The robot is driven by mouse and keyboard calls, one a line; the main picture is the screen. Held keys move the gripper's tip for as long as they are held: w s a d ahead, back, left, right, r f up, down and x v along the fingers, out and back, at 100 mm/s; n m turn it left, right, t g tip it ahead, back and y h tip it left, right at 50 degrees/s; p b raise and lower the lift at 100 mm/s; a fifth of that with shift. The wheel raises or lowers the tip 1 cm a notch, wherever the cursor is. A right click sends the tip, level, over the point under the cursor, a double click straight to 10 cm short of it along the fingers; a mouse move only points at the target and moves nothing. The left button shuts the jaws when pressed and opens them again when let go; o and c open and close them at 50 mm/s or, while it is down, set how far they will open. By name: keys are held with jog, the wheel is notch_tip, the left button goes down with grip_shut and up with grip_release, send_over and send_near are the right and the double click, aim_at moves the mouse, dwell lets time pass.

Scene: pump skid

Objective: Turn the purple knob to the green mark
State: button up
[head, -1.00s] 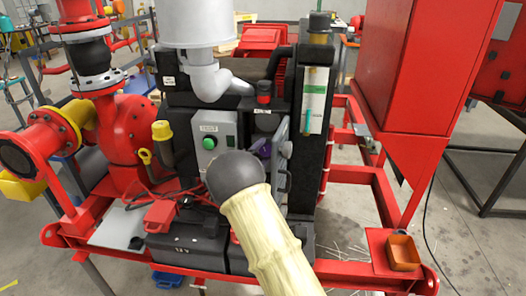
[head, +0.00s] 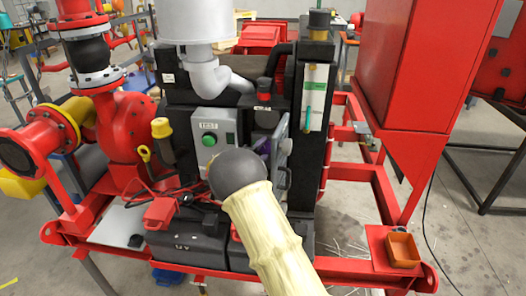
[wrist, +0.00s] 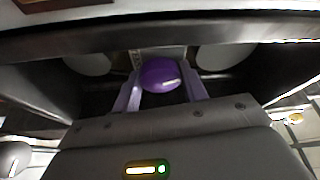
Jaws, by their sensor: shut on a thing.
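The purple knob (wrist: 160,74) is in the middle of the wrist view, at the back of a dark recess. My gripper (wrist: 163,85) reaches in with one finger on each side of it and is shut on the knob. In the head view a small part of the purple knob (head: 263,147) shows above my dark round arm joint, which hides much of that spot. I cannot make out a green mark by the knob in either view.
A grey box with a green button (head: 209,140) is left of the knob. A grey panel (head: 281,146) stands close on its right. Dark walls surround my gripper closely. A red frame (head: 345,172) and an orange tray (head: 403,250) lie to the right.

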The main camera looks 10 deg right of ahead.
jog(key=shift+f, duration=0.2)
jog(key=n+b, duration=0.1)
jog(key=n+t+b, duration=0.1)
jog(key=n+b, duration=0.1)
jog(key=n+t+b, duration=0.1)
jog(key=n, duration=0.1)
jog(key=shift+d+f+b, duration=0.1)
jog(key=shift+f+b, duration=0.2)
jog(key=shift+b, duration=0.1)
jog(key=n+b, duration=0.1)
jog(key=n, duration=0.1)
jog(key=n+t+b, duration=0.1)
jog(key=n, duration=0.1)
jog(key=shift+t+y+b, duration=0.3)
jog(key=shift+y+b, duration=0.05)
jog(key=shift+y, duration=0.05)
jog(key=shift+d+r+n+t+y+b, duration=0.1)
jog(key=shift+n+t+y+b, duration=0.3)
jog(key=shift+n, duration=0.6)
jog(key=shift+r+n+t+y+b, duration=0.1)
jog(key=shift+n+t+y+b, duration=0.25)
jog(key=shift+n, duration=0.65)
jog(key=o, duration=1)
jog(key=shift+s, duration=0.1)
jog(key=b+v, duration=0.1)
jog(key=v, duration=0.6)
jog(key=shift+s, duration=0.15)
